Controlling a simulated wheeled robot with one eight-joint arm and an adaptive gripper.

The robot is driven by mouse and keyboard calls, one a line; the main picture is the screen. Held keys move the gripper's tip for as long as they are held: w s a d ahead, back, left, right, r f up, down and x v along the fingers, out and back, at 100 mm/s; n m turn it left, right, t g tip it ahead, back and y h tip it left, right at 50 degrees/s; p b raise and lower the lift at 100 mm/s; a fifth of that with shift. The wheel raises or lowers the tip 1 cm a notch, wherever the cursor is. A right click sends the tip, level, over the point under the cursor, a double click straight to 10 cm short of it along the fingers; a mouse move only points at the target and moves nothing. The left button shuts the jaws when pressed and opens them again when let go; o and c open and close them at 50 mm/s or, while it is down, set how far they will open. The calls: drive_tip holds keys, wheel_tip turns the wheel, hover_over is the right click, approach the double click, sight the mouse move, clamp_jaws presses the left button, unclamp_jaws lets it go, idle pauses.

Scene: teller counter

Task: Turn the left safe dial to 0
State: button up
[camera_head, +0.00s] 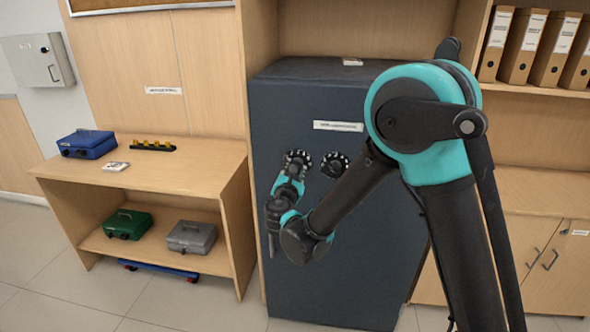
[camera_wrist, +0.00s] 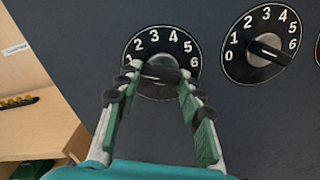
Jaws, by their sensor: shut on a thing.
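The dark safe (camera_head: 345,240) stands in the middle of the head view with black dials on its front. The left dial (camera_wrist: 160,42) is near the middle of the wrist view, with white numbers 2 to 6 showing round its upper rim; the 0 is hidden. My gripper (camera_wrist: 161,75) is shut on this dial's knob (camera_wrist: 162,68), one finger on each side, with the bar lying roughly level across. Which number it points to is unclear. In the head view, the left dial (camera_head: 298,156) shows just above my gripper (camera_head: 294,168).
A second dial (camera_wrist: 262,27) is close on the right, its numbers 0 to 6 readable. Another dial (camera_wrist: 318,48) is cut by the right edge. A wooden desk (camera_head: 150,170) with cash boxes stands left of the safe.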

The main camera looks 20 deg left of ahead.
drive_tip(key=n, duration=0.4)
drive_tip(key=shift+f+n, duration=0.15)
drive_tip(key=shift+n, duration=0.25)
idle(0.4)
drive_tip(key=o, duration=1.2)
drive_tip(key=shift+c, duration=0.2)
drive_tip(key=shift+s, duration=0.1)
drive_tip(key=v, duration=1.2)
